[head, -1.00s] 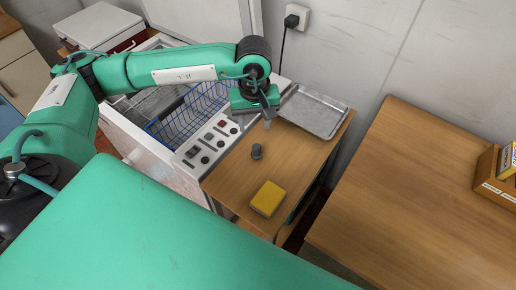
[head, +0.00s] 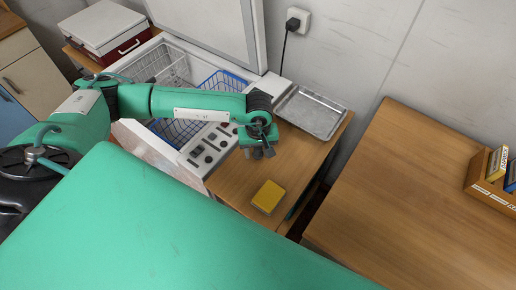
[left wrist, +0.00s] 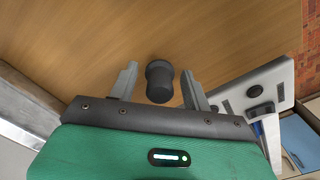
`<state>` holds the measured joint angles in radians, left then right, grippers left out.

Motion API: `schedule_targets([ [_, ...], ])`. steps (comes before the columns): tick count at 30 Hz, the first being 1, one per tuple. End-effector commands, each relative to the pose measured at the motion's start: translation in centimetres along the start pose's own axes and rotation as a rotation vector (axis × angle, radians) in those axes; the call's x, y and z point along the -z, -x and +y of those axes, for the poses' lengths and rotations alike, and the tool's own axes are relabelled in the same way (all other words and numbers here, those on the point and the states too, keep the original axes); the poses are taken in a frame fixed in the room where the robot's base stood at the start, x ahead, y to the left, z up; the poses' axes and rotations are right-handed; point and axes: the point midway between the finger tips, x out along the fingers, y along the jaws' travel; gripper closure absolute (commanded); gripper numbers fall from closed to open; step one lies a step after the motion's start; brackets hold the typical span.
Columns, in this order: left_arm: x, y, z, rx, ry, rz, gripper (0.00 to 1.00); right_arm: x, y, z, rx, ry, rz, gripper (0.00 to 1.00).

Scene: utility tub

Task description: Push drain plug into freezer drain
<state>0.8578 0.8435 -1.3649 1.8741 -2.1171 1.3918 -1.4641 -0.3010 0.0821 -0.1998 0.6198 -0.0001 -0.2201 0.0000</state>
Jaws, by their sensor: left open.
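The dark grey drain plug (left wrist: 159,82) stands on the small wooden table and shows in the left wrist view between the two fingers of my left gripper (left wrist: 160,86). The fingers are apart, one on each side of it, with a gap on both sides. In the head view my left gripper (head: 258,153) is over the small table beside the freezer, and the plug is hard to make out there behind the fingers. The open chest freezer (head: 160,147) stands to the left, with wire baskets inside. Its drain is not visible. My right gripper is not in view.
A yellow sponge (head: 268,196) lies on the small table (head: 232,182) in front of the gripper. A metal tray (head: 311,112) lies at the table's back. The freezer's control panel (head: 208,146) borders the table. A larger wooden table (head: 420,200) stands at right.

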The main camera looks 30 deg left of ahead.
Motion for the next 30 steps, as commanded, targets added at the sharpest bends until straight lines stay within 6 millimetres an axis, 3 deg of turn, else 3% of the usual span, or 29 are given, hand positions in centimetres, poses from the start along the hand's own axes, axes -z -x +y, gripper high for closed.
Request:
schedule_targets([
  [7,0.0,-0.2,0.0,-0.001,0.0,0.001,0.53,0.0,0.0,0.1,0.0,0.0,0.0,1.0],
  [13,0.0,-0.1,0.0,-0.001,0.0,0.001,0.92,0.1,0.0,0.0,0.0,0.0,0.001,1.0],
  [15,0.0,-0.1,0.0,-0.001,0.0,0.001,0.96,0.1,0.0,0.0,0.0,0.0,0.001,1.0],
  [24,0.1,0.2,0.0,-0.002,0.0,0.001,0.96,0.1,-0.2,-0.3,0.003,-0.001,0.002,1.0],
  [30,0.1,2.3,0.1,-0.004,-0.001,0.003,0.96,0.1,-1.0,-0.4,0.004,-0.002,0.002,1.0],
])
